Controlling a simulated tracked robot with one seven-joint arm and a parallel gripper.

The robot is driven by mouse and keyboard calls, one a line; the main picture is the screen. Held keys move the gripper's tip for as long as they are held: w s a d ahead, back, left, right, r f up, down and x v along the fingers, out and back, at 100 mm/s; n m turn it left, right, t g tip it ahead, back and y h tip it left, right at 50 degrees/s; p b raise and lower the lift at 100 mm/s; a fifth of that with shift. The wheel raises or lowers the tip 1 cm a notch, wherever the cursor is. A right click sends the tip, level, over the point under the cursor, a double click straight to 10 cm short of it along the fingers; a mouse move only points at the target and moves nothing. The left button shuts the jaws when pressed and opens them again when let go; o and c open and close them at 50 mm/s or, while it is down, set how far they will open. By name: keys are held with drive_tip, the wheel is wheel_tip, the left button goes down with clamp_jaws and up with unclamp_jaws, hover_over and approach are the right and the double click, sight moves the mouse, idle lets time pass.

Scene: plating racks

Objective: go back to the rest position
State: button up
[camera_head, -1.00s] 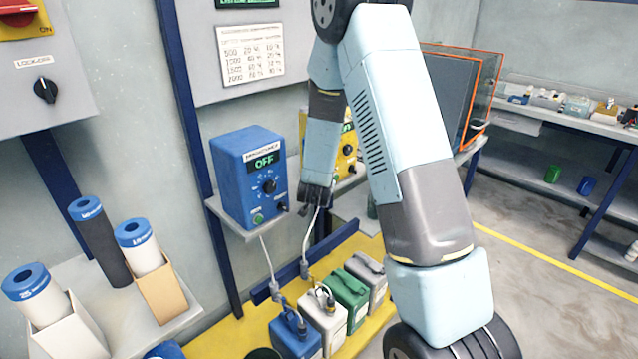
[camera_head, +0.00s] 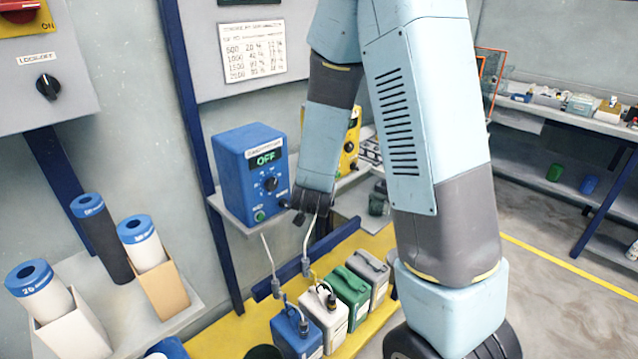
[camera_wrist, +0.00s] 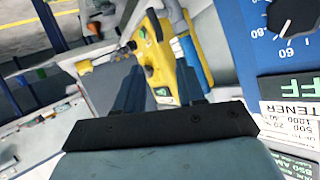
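My gripper (camera_head: 303,212) hangs fingers-down at the right front edge of a blue control box (camera_head: 238,178), close to its dial side. I cannot tell from the head view whether it touches the box. In the wrist view my gripper (camera_wrist: 160,70) shows two dark fingers standing apart with nothing visible between them. The blue box's dial and display fill the right of that view (camera_wrist: 285,50). In the head view the box's display reads OFF. My arm covers the middle of the head view.
A yellow control box (camera_head: 350,140) stands behind my forearm. Below are blue (camera_head: 290,335), white (camera_head: 326,322) and green (camera_head: 347,290) canisters on a yellow platform, with hoses above. Capped tubes (camera_head: 100,230) stand at left. Open floor (camera_head: 545,285) lies to the right.

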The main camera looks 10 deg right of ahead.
drive_tip(key=shift+s+a+r, duration=0.1)
drive_tip(key=shift+s+r, duration=0.05)
drive_tip(key=shift+s, duration=0.2)
drive_tip(key=s+a+r+n+g+y, duration=0.1)
drive_tip(key=s+r+n+y, duration=0.2)
drive_tip(key=r, duration=0.4)
drive_tip(key=s+a+r+n+g+y, duration=0.1)
drive_tip(key=s+r+y, duration=0.1)
drive_tip(key=s+r, duration=0.4)
drive_tip(key=s+d+r+n+g, duration=0.1)
drive_tip(key=s+d+r+g, duration=0.1)
drive_tip(key=s, duration=0.7)
drive_tip(key=s+d+r+n+g+h, duration=0.1)
drive_tip(key=s+d+r+g, duration=0.1)
drive_tip(key=s+d+r, duration=0.2)
drive_tip(key=s+r, duration=0.3)
drive_tip(key=s, duration=0.3)
drive_tip(key=shift+s+d+r+n, duration=0.15)
drive_tip(key=shift+s+d+n, duration=0.15)
drive_tip(key=shift+d, duration=0.1)
